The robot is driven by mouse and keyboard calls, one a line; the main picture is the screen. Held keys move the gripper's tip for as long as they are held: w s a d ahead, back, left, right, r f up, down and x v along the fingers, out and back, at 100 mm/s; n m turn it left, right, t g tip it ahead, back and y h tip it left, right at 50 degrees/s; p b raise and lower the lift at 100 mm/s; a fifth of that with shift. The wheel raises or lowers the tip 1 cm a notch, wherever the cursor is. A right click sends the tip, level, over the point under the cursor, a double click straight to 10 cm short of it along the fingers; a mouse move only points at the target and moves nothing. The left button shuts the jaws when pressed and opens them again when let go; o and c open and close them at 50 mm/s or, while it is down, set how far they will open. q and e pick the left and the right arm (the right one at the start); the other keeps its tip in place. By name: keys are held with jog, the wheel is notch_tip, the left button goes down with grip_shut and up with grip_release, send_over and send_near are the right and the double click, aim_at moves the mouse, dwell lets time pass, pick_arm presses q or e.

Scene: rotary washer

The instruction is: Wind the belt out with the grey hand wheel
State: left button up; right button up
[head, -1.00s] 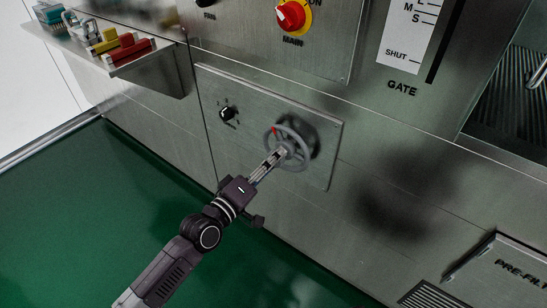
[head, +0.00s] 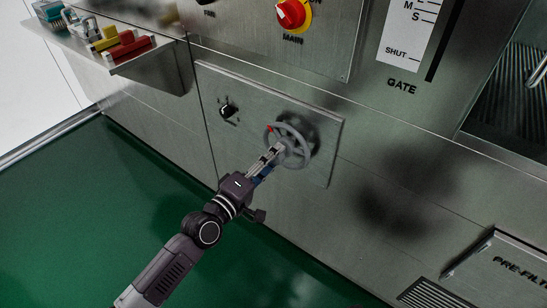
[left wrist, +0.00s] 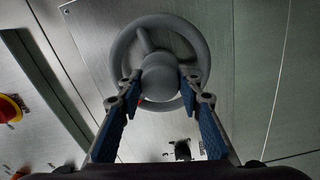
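The grey hand wheel (head: 289,146) stands out from a steel panel, with a red mark on the upper left of its rim in the head view. In the left wrist view the wheel's round hub (left wrist: 160,76) sits between the two fingers. My left gripper (head: 278,151) reaches the wheel from the lower left. Its fingertips (left wrist: 160,84) lie against both sides of the hub and look closed on it. A bit of red shows by the left finger. No belt shows in these views, and my right gripper is out of view.
A small black knob (head: 227,111) is on the same panel (head: 325,170), left of the wheel. Above are the red and yellow main switch (head: 292,14) and the gate scale (head: 405,40). A shelf (head: 150,70) with coloured items is upper left. Green floor lies below.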

pick_arm(q)
jog(key=o, duration=0.4)
jog(key=shift+o, duration=0.2)
jog(key=v, duration=1.2)
jog(key=shift+d, duration=0.1)
